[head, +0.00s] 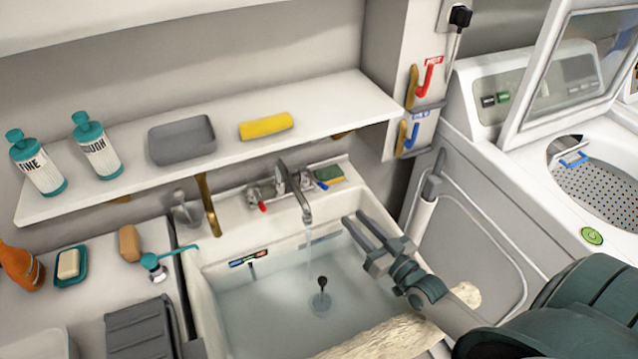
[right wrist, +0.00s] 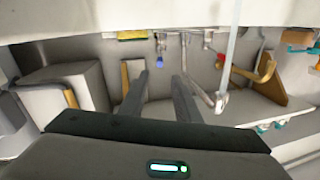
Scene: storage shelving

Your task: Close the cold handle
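The cold handle (head: 322,185), with a blue tip, is on the right side of the sink faucet (head: 298,193). The hot handle (head: 263,205) has a red tip and is on the left. Water runs from the spout into the sink. My right gripper (head: 354,217) is open and empty over the sink's right part, apart from the cold handle. In the right wrist view, which looks upside down, the blue tip of the cold handle (right wrist: 160,63) shows beyond the gap between the open fingers (right wrist: 159,80). My left gripper is not in view.
The sink (head: 215,300) holds water and a drain plug (head: 321,299). A green and yellow sponge (head: 330,174) lies right beside the cold handle. A white shelf (head: 215,125) hangs above the faucet. A washing machine (head: 480,200) stands at the right.

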